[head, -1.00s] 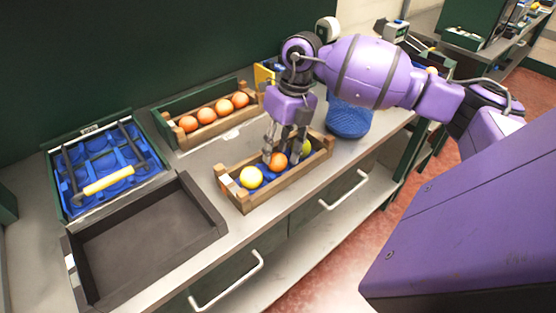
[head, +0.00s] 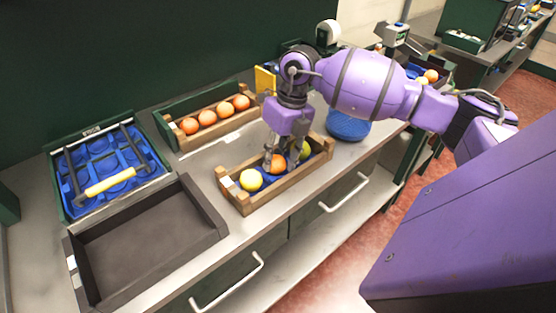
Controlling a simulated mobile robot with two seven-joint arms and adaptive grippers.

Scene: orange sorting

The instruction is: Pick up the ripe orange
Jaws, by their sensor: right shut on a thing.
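The ripe orange (head: 278,164) is in the middle of a wooden crate (head: 249,205) with a blue insert. Whether the orange touches the insert is hard to tell. My left gripper is not in view.
A second crate (head: 181,146) behind holds several orange fruits. At left are a blue tray (head: 148,165) with a yellow handle and an empty dark tray (head: 215,221). A blue round container (head: 348,126) stands right of the front crate.

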